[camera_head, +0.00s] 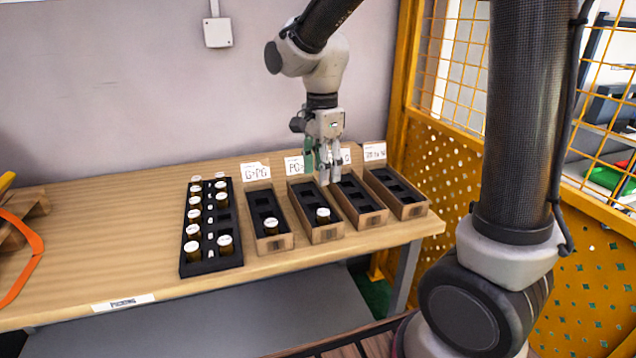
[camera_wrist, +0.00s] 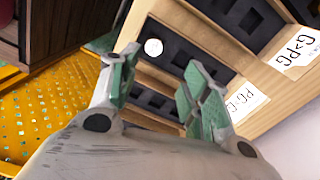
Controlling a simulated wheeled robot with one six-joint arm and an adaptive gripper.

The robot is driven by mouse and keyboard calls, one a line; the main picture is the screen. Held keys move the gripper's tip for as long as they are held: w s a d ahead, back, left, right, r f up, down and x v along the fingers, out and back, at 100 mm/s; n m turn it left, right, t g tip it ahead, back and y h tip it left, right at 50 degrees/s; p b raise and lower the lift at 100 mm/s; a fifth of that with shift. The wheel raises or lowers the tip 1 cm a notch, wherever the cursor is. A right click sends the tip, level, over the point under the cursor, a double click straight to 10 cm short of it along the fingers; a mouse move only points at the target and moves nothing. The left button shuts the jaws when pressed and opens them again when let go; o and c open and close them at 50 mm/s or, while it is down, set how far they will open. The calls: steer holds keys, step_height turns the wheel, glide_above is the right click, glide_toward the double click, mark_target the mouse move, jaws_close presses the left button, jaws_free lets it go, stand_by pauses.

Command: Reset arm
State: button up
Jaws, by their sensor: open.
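My gripper (camera_head: 324,170) hangs from my arm above the back of the bench, over the far ends of the middle wooden boxes. Its fingers are apart with nothing between them. In the wrist view, the open gripper (camera_wrist: 160,95) shows its green finger pads above the boxes. The two boxes to the right look empty.
A black rack (camera_head: 211,264) with several white-capped vials stands left of the boxes on the wooden bench (camera_head: 110,235). The bench's left part is mostly clear. A yellow mesh fence (camera_head: 440,165) borders the right side, and a wall (camera_head: 120,90) stands behind.

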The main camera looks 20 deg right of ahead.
steer(key=s+d+r+n+t, duration=0.2)
steer(key=s+d+r+n, duration=0.2)
steer(key=s+d+n, duration=0.3)
steer(key=s+d+r+n+t, duration=0.2)
steer(key=s+d+r+n, duration=0.2)
steer(key=s+d+n, duration=0.4)
steer(key=s, duration=0.4)
